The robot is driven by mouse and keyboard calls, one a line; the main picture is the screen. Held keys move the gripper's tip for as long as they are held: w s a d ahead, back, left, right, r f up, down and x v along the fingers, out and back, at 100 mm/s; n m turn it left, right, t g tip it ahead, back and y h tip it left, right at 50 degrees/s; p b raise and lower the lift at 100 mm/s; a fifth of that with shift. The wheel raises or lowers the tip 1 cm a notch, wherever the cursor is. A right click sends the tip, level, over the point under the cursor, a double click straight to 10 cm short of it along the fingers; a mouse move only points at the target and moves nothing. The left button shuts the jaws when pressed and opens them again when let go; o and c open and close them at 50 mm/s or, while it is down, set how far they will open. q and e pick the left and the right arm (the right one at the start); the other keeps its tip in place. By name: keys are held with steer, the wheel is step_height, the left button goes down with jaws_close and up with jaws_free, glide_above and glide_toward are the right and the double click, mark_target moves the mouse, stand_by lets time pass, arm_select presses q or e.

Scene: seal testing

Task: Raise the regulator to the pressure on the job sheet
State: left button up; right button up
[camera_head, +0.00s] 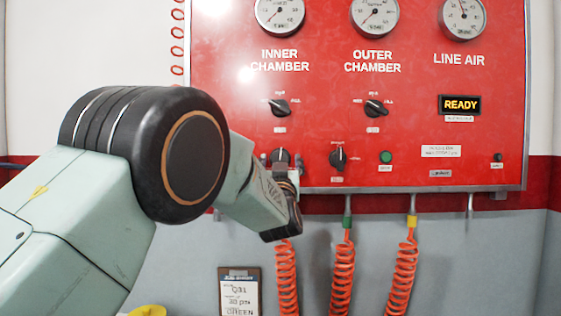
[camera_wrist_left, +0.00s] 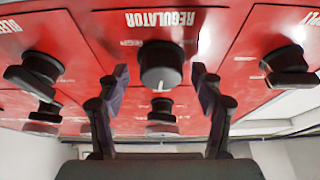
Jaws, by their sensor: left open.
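The regulator knob (camera_wrist_left: 161,66) is round and black with a white mark, under an upside-down REGULATOR label in the left wrist view. My left gripper (camera_wrist_left: 160,74) is open, one finger on each side of the knob, with visible gaps. In the head view my left gripper (camera_head: 282,180) is at the panel's lower edge, partly covering a black knob (camera_head: 281,156) that appears to be the regulator. The job sheet (camera_head: 239,298) is on a clipboard below the panel and appears to read Q31, 30 psi, GREEN. My right gripper is not in view.
The red panel (camera_head: 225,70) carries several gauges, including the line air gauge (camera_head: 463,16), and a lit READY display (camera_head: 460,105). Another knob (camera_head: 339,157) and a green button (camera_head: 386,157) are to the right. Orange coiled hoses (camera_head: 343,275) hang below.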

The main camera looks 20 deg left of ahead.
arm_select(q)
steer(key=shift+a+f, duration=0.1)
steer(key=shift+a, duration=0.05)
steer(key=shift+w+a+f, duration=0.1)
steer(key=shift+w, duration=0.2)
steer(key=c, duration=0.8)
steer(key=shift+s, duration=0.1)
steer(key=shift+c, duration=1.2)
steer(key=shift+s+a+r+m+h+b, duration=0.1)
steer(key=shift+m+h+b, duration=0.35)
steer(key=shift+m, duration=0.5)
steer(key=shift+r+m+h+b, duration=0.1)
steer(key=shift+m+h+b, duration=0.15)
steer(key=shift+m+h, duration=0.5)
steer(key=shift+r+m+h, duration=0.15)
steer(key=shift+m+h, duration=0.35)
steer(key=shift+m, duration=1)
